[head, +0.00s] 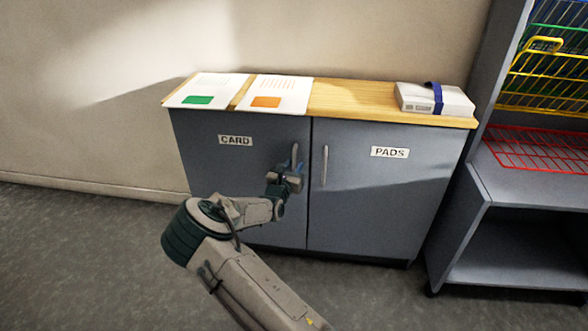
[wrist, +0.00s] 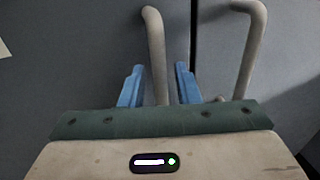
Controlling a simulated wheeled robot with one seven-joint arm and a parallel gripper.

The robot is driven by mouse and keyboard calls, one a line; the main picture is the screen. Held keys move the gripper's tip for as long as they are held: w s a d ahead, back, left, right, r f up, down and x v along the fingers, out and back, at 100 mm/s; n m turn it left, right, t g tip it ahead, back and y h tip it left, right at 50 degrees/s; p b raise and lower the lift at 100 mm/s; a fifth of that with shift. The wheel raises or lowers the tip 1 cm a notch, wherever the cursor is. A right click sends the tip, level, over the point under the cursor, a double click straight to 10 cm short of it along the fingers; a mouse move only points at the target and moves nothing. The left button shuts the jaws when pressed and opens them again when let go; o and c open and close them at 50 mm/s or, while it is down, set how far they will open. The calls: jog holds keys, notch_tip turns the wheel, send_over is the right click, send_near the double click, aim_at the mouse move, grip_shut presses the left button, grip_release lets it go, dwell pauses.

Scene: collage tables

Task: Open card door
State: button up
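The card door (head: 235,175) is the left door of a grey-blue cabinet, with a "CARD" label (head: 235,141). It looks closed, flush with the pads door. Its upright bar handle (head: 294,155) is near its right edge. My gripper (head: 290,171) is in front of this handle and hides its lower part in the head view. In the wrist view the card door handle (wrist: 155,45) runs between the two blue fingers of my gripper (wrist: 159,67). The fingers are apart, with a gap visible on both sides of the bar.
The pads door (head: 385,195) is on the right; its handle (head: 324,165) stands close beside. The wooden top (head: 350,98) bears two sheets and a white box (head: 433,98) with a blue band. A grey shelf unit (head: 500,220) stands at the right. The floor at left is clear.

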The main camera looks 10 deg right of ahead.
jog(key=shift+w+d, duration=0.2)
jog(key=shift+w, duration=0.15)
grip_shut()
jog(key=shift+s, duration=0.1)
